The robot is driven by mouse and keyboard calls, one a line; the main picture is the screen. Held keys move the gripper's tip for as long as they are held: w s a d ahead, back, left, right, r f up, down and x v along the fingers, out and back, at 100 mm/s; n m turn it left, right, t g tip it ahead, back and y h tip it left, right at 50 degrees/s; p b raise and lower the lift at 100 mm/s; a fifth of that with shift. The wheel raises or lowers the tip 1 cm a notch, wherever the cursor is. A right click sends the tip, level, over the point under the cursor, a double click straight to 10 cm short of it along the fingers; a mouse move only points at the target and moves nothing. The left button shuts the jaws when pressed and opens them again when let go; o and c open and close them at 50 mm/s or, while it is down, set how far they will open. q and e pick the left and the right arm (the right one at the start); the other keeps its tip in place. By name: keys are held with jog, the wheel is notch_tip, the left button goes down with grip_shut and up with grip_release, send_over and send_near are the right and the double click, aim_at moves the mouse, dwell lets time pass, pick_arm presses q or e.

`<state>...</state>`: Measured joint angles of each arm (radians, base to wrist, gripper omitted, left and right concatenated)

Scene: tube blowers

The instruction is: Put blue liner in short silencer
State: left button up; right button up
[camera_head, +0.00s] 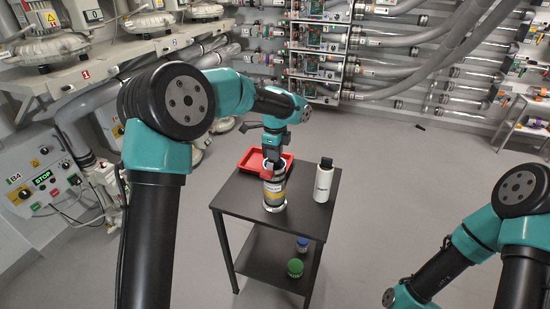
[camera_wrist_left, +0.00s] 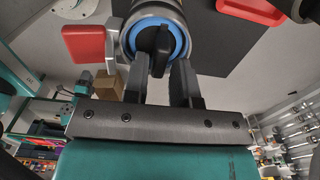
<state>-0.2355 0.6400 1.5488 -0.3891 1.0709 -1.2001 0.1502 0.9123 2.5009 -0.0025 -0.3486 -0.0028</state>
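The short silencer (camera_head: 274,190), a grey cylinder with a yellow label band, stands upright on the dark table. In the left wrist view the silencer's end (camera_wrist_left: 157,8) is seen from above. A blue ring, seemingly the blue liner (camera_wrist_left: 184,40), lies within its rim, with a black piece (camera_wrist_left: 153,43) across its middle. My left gripper (camera_head: 273,158) is right above the silencer. In the left wrist view its fingers (camera_wrist_left: 158,72) stand on both sides of the black piece; whether they touch it is unclear. My right gripper is out of view.
A red tray (camera_head: 247,160) lies behind the silencer. A white bottle with a black cap (camera_head: 323,182) stands to its right. A red flap (camera_wrist_left: 84,44) sits beside the silencer's rim. The lower shelf holds green (camera_head: 295,268) and blue (camera_head: 302,244) capped items.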

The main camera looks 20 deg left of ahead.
pick_arm(q)
notch_tip(320, 180, up, 10)
dwell(0.4)
